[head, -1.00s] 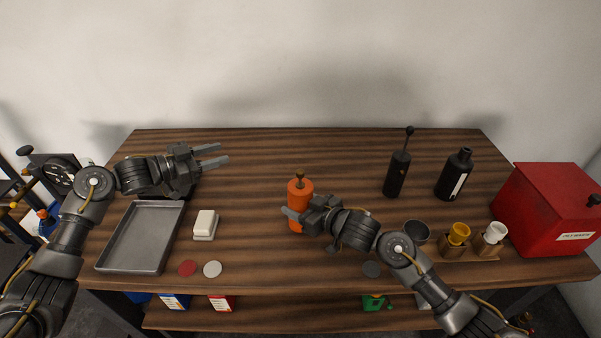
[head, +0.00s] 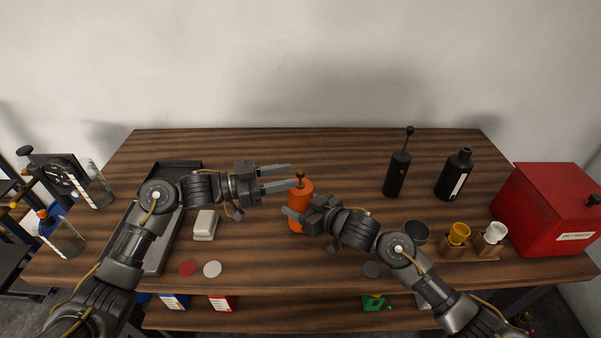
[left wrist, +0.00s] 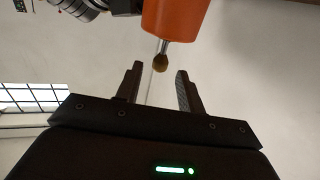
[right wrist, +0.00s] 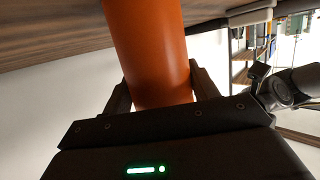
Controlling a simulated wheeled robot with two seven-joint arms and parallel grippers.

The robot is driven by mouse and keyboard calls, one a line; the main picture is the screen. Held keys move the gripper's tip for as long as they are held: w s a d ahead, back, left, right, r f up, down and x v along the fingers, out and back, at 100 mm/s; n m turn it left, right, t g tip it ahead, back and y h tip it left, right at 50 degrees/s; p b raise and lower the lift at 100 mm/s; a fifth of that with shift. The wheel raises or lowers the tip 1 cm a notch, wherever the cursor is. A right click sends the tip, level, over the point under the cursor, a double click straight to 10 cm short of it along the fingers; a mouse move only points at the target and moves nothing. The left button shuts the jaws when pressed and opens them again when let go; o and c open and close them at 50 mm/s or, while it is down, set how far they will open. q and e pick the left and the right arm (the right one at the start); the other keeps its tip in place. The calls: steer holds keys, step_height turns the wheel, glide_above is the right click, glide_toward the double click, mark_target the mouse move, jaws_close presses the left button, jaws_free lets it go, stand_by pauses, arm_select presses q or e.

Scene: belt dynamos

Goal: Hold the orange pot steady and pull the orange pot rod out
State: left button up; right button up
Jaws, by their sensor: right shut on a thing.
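The orange pot (head: 306,190) stands upright near the middle of the table. Its rod shows as a short metal stem with a brown knob (head: 300,175) on top. My right gripper (head: 296,217) is shut around the pot's body from the right; the right wrist view shows the orange body (right wrist: 150,55) between both fingers. My left gripper (head: 290,177) is open, its fingers pointing right at the height of the knob. In the left wrist view the knob (left wrist: 160,61) is just beyond and between the open fingertips (left wrist: 158,70), apart from them.
A black pump bottle (head: 396,175) and a black bottle (head: 455,175) stand right of the pot. A red box (head: 545,205) is at the right end. A white block (head: 204,224) and small discs (head: 212,269) lie left. The table's back middle is clear.

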mark_target(300, 170)
arm_select(q)
steer(key=shift+x, duration=2.35)
jaws_close()
